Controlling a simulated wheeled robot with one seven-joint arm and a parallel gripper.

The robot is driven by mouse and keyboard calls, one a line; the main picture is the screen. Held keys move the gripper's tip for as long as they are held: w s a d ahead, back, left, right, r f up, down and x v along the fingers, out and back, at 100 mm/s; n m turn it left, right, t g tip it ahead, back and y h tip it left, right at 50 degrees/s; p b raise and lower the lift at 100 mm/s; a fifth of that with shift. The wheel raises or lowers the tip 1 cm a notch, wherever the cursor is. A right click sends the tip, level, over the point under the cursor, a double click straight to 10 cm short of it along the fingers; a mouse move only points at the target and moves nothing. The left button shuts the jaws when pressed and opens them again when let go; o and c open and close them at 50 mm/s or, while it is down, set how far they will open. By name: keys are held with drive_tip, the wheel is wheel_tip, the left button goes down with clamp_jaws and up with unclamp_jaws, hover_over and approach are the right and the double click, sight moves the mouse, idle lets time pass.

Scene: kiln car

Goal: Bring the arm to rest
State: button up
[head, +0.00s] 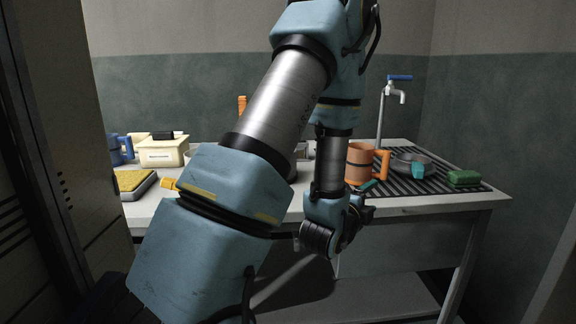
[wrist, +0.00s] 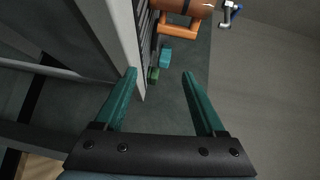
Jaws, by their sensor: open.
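My arm fills the middle of the head view, bent down in front of the counter. My gripper shows in the wrist view (wrist: 160,75), where its two green fingers stand wide apart with nothing between them. In the head view the fingers are mostly hidden behind the wrist, and a small teal part shows near the counter's front edge. The wrist view looks along the counter's edge. An orange mug (head: 361,163) stands on the counter just right of my forearm; it also shows at the top of the wrist view (wrist: 184,28).
At the left are a cream box (head: 162,151), a yellow-topped block (head: 132,181) and a blue mug (head: 120,149). A dark cabinet stands far left.

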drive_tip(key=w+a+r+n+g+y+p, duration=0.15)
drive_tip(key=a+n+g+y+p, duration=0.45)
drive_tip(key=a+n, duration=0.75)
drive_tip(key=s+a+r+n+g+y+p, duration=0.2)
drive_tip(key=s+a+r+n+g, duration=0.1)
drive_tip(key=s+a+n, duration=0.2)
drive_tip(key=s+a+r+n+g+y+p, duration=0.2)
drive_tip(key=s+a+r+n, duration=0.2)
drive_tip(key=s+a, duration=0.4)
drive_tip(key=shift+s+a+n+g+y, duration=0.2)
drive_tip(key=shift+s+n+g+y, duration=0.15)
drive_tip(key=shift+s+n, duration=0.3)
